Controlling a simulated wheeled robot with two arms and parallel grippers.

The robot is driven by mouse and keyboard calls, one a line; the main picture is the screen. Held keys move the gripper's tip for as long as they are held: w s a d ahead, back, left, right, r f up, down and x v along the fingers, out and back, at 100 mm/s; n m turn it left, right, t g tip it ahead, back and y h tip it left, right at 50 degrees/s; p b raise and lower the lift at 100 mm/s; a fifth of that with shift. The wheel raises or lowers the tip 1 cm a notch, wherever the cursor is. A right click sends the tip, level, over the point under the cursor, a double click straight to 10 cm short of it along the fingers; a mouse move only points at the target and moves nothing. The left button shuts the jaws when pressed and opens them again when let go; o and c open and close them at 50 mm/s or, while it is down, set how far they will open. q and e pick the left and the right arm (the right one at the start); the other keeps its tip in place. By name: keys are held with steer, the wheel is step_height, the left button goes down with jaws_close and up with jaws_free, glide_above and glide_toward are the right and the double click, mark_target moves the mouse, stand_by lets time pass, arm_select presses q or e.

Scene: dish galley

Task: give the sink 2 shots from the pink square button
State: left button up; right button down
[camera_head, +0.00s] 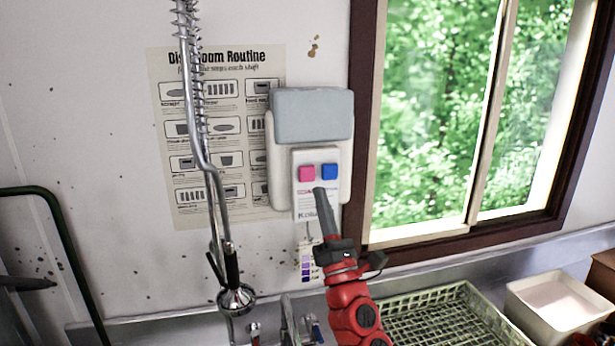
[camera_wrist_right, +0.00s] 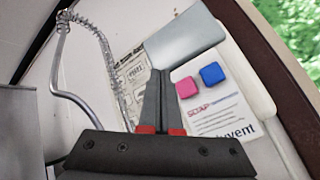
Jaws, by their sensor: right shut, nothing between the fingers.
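The pink square button (camera_head: 307,173) is on the front of a white wall dispenser (camera_head: 281,165) with a grey top, left of a blue square button (camera_head: 329,171). In the wrist view, the pink button (camera_wrist_right: 187,88) shows uncovered. My right gripper (camera_head: 320,192) is shut and empty. Its tips are just below and between the buttons in the head view, and left of the pink one in the wrist view. I see no contact; the gap is unclear. A dark tip at the left edge looks like my left gripper (camera_head: 28,284); its jaws are unclear. The sink basin is out of view.
A sprung spray hose (camera_head: 207,160) with a nozzle (camera_head: 237,298) hangs left of the dispenser. A tap (camera_head: 290,322) stands below. A green rack (camera_head: 440,315) and a white tub (camera_head: 556,308) are at lower right. A window frame (camera_head: 360,130) borders the dispenser's right.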

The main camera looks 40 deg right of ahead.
mark_target(306, 172)
steer(key=w+d+b, duration=0.2)
steer(key=w+d, duration=0.1)
steer(key=w, duration=0.3)
steer(key=shift+w+d, duration=0.15)
steer(key=shift+f, duration=0.1)
stand_by(0.4)
stand_by(1.4)
steer(key=shift+w+d+b, duration=0.25)
steer(key=shift+w+b, duration=0.15)
steer(key=shift+b, duration=0.3)
steer(key=shift+w+d+b, duration=0.35)
steer(key=shift+w+b, duration=0.25)
steer(key=shift+b, duration=0.05)
stand_by(0.8)
steer(key=shift+s, duration=0.15)
steer(key=shift+s+a, duration=0.55)
steer(key=shift+s, duration=0.3)
